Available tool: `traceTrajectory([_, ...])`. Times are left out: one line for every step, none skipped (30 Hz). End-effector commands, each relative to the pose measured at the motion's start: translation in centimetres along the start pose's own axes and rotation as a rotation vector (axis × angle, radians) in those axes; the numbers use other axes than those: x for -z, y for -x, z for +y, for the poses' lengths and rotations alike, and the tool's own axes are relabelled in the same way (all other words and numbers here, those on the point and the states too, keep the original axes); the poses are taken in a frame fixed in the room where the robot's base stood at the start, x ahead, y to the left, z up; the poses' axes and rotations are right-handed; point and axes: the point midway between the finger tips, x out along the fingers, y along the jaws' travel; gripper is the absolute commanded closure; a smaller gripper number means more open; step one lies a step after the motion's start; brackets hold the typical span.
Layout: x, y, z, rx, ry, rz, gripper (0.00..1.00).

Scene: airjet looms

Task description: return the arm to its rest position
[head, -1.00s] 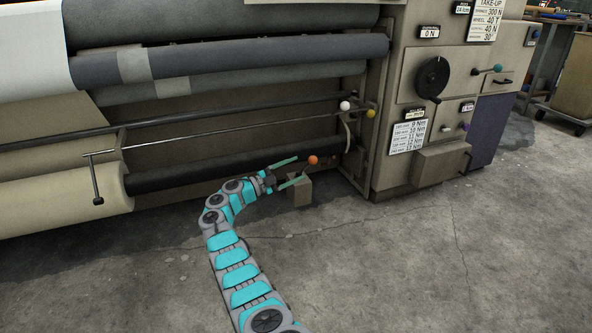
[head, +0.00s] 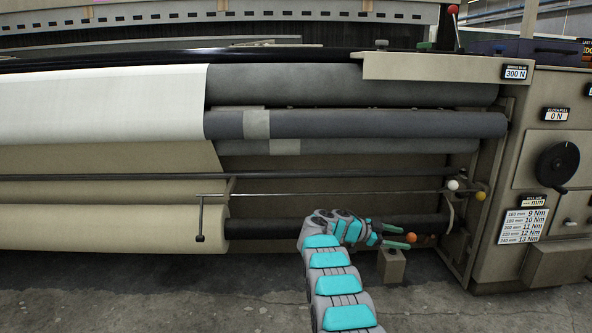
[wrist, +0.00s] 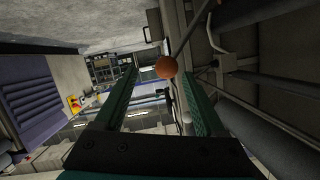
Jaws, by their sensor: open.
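My arm reaches forward from the bottom of the head view and bends right near the floor. My gripper (head: 401,237) is at its end, in front of the loom's lower right part. Its two teal fingers are apart. An orange ball knob (head: 410,238) shows by the fingertips in the head view. In the wrist view the orange knob (wrist: 166,67), on a thin rod, shows near the fingertips of the open gripper (wrist: 165,80). The fingers do not appear closed on it; I cannot tell whether they touch it.
The loom's rollers (head: 360,124) and a long thin bar (head: 330,193) run above my arm. A white knob (head: 453,185) and a yellow knob (head: 480,196) sit at the bar's right end. A small box-like block (head: 391,266) stands under the gripper. Bare floor (head: 190,300) lies in front.

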Motion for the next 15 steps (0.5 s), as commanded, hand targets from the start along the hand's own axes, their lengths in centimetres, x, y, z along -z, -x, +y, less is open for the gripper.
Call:
traceTrajectory([0.7, 0.3, 0.2, -0.008, 0.036, -0.029, 0.28])
traceTrajectory([1.0, 0.4, 0.5, -0.012, 0.064, -0.047, 0.28])
traceTrajectory([1.1, 0.5, 0.9, -0.019, 0.102, -0.071, 0.28])
traceTrajectory([1.4, 0.7, 1.1, -0.022, 0.128, -0.089, 0.28])
traceTrajectory([1.7, 0.9, 1.4, -0.026, 0.153, -0.108, 0.28])
traceTrajectory([2.0, 1.1, 1.9, -0.030, 0.192, -0.133, 0.28])
traceTrajectory([2.2, 1.2, 2.3, -0.034, 0.222, -0.153, 0.28])
traceTrajectory([2.6, 1.5, 2.6, -0.035, 0.249, -0.173, 0.28])
traceTrajectory([3.1, 1.8, 3.1, -0.037, 0.287, -0.200, 0.28])
traceTrajectory([3.2, 2.0, 3.7, -0.039, 0.320, -0.222, 0.28])
traceTrajectory([3.5, 2.3, 4.2, -0.040, 0.349, -0.242, 0.28])
traceTrajectory([4.1, 2.7, 4.8, -0.038, 0.387, -0.270, 0.28])
traceTrajectory([4.3, 3.0, 5.4, -0.039, 0.418, -0.292, 0.28])
traceTrajectory([4.6, 3.3, 6.0, -0.039, 0.449, -0.312, 0.28])
traceTrajectory([5.1, 3.7, 6.7, -0.036, 0.485, -0.340, 0.28])
